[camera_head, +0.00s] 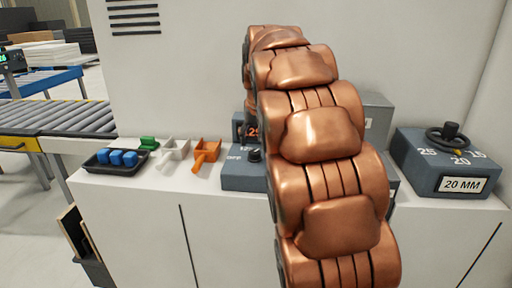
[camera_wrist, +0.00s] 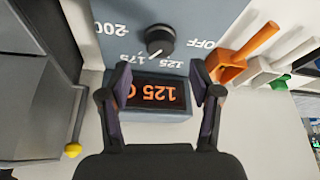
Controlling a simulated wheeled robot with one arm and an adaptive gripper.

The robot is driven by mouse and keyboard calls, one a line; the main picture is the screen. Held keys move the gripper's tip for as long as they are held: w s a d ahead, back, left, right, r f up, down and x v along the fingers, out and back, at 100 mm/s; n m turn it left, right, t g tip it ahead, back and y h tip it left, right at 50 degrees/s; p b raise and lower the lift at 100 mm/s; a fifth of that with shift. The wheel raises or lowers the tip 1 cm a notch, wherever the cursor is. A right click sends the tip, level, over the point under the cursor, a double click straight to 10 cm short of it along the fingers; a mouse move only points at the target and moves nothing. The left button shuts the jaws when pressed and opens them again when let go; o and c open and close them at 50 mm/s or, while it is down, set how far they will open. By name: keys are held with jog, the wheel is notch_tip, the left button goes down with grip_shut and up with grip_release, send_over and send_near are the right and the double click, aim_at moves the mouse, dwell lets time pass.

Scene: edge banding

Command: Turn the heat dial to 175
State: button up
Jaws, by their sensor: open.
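The heat dial (camera_wrist: 160,40) is a round black knob with a white mark on a blue-grey box (camera_wrist: 205,18). White labels OFF, 125, 175 and 200 surround it, upside down in the wrist view. The white mark lies on the side of the 125 and 175 labels; its exact setting is hard to tell. The orange display (camera_wrist: 158,93) reads 125 C. My gripper (camera_wrist: 161,78) is open and empty, its fingers either side of the display, short of the dial. In the head view the dial (camera_head: 254,155) shows left of my arm, which hides my gripper.
An orange scoop-like holder (camera_head: 205,152), a pale one (camera_head: 174,150) and a green one (camera_head: 149,143) stand left of the box. A black tray (camera_head: 103,168) holds blue blocks. A 20 MM dial box (camera_head: 440,165) stands at right. The wall is close behind.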

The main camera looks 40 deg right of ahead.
jog(key=v, duration=0.6)
jog(key=shift+a+r, duration=0.1)
dwell(0.4)
jog(key=s+a+f+n+g+y+p, duration=0.1)
jog(key=s+a+f+g+p, duration=0.1)
jog(key=s+a+f, duration=0.35)
jog(key=s+a+f+n+g+y+p, duration=0.1)
jog(key=s+a+f+p, duration=0.1)
jog(key=s+a, duration=0.7)
jog(key=s+a+f+n+g+p, duration=0.1)
jog(key=s+a+f, duration=0.2)
jog(key=s, duration=0.6)
jog(key=s+a+f+n+g+p, duration=0.1)
jog(key=s+a+f, duration=0.3)
jog(key=s, duration=0.6)
notch_tip(320, 180, down, 2)
jog(key=shift+a+n+g, duration=0.25)
jog(key=shift+n+g, duration=0.25)
jog(key=shift+n, duration=0.1)
